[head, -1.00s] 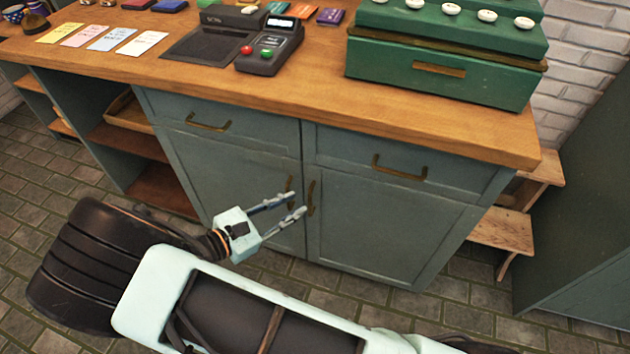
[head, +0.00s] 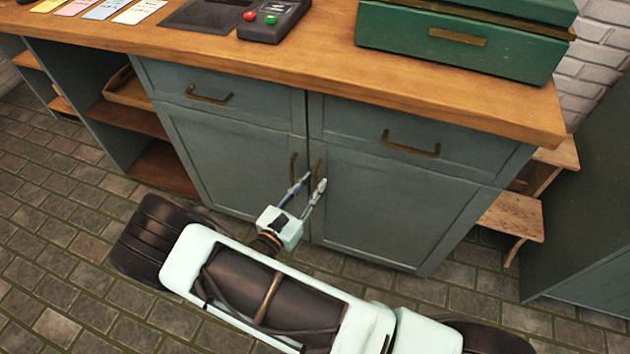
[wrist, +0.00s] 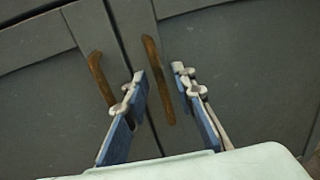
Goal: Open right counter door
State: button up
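The right counter door (head: 390,210) is a grey-green panel and is closed. Its upright brass handle (head: 316,174) is near its left edge; it also shows in the wrist view (wrist: 157,75). The left door (head: 235,160) is closed too, with its own brass handle (head: 293,168) beside the gap; this handle also shows in the wrist view (wrist: 101,78). My gripper (head: 312,184) is open in front of the two handles. In the wrist view, the right door's handle lies between my open fingertips (wrist: 158,77); I cannot tell whether they touch it.
Two closed drawers with brass handles (head: 411,146) sit above the doors, under the wooden countertop (head: 330,72). Open shelves (head: 130,118) are at the left. A wooden step stool (head: 515,217) stands right of the counter.

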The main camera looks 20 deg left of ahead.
jog(key=shift+x, duration=0.95)
jog(key=shift+c, duration=0.3)
grip_shut()
